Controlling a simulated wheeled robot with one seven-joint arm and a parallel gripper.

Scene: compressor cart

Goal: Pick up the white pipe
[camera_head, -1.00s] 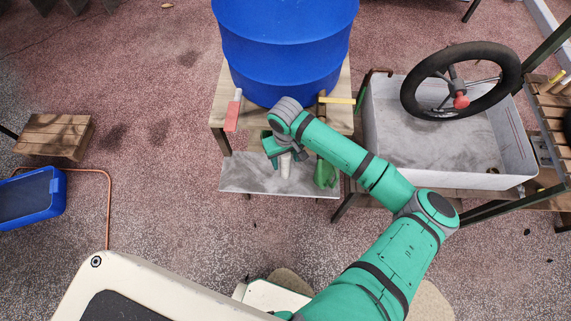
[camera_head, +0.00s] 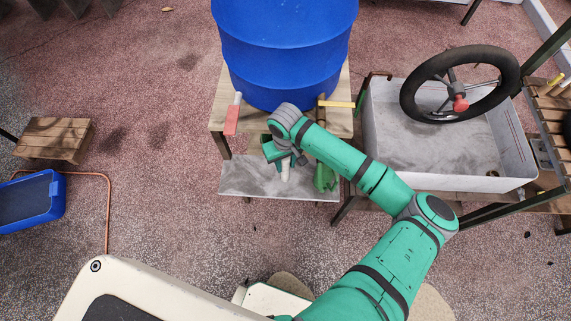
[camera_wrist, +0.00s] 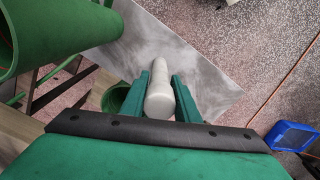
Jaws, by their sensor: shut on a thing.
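The white pipe (camera_wrist: 160,88) is a short, pale tube between the two green fingers of my gripper (camera_wrist: 160,95) in the wrist view. The fingers touch its sides, and its near end points toward the palm. In the head view the pipe (camera_head: 285,172) shows below my gripper (camera_head: 279,158), over the grey lower shelf (camera_head: 250,187). I cannot tell whether its far end still touches the shelf.
A green cylinder (camera_head: 324,178) stands close to the right of the pipe. A blue barrel (camera_head: 285,55) sits on the wooden top (camera_head: 219,112) above the shelf, with a red-handled tool (camera_head: 232,121) at its left edge. A grey-white cart tray (camera_head: 430,145) holding a wheel is at the right.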

